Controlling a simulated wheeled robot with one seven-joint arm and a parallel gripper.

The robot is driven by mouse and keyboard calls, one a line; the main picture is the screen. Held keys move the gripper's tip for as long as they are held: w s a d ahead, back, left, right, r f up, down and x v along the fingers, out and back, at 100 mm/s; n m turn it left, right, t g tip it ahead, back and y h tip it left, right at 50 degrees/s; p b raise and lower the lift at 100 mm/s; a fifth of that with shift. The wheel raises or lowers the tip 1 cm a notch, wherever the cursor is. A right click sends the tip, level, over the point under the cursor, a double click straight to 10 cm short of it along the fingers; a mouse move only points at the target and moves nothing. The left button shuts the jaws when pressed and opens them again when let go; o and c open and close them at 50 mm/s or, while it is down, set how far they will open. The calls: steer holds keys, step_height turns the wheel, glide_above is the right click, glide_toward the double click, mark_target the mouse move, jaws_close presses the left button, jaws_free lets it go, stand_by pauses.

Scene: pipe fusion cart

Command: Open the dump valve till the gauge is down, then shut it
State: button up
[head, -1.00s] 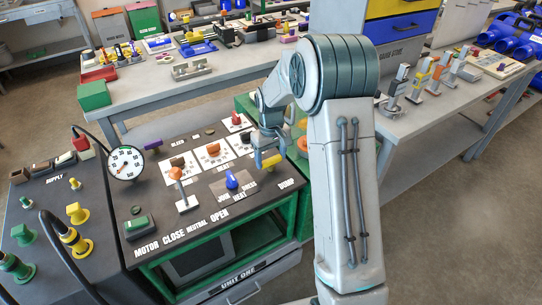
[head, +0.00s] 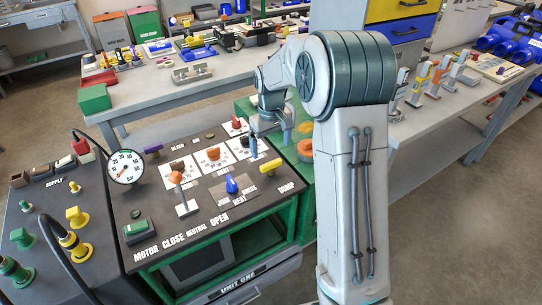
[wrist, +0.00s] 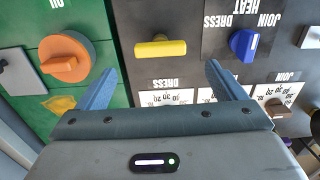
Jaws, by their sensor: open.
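The dump valve is a yellow bar handle (head: 271,166) on the dark panel top, behind the DUMP label (head: 286,188). In the wrist view the yellow handle (wrist: 160,48) lies crosswise, beyond my fingertips and between their lines. My gripper (head: 254,147) is open and empty, above the panel and just behind the handle in the head view. In the wrist view its two blue fingers (wrist: 162,75) are spread wide, apart from the handle. The round white gauge (head: 126,167) stands at the panel's left; its needle is too small to read surely.
A blue knob (head: 232,185) sits close left of the yellow handle. An orange-topped lever (head: 176,179) stands farther left. An orange knob (wrist: 67,57) on a green surface is beside the valve. White dial cards (head: 213,156) lie behind.

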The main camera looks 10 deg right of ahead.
step_height(320, 180, up, 7)
stand_by(0.3)
steer(key=shift+r, duration=0.15)
steer(key=s+r+m+t, duration=0.2)
steer(key=s+m, duration=0.2)
steer(key=s, duration=2.4)
steer(key=shift+t+p, duration=0.4)
steer(key=shift+p, duration=0.05)
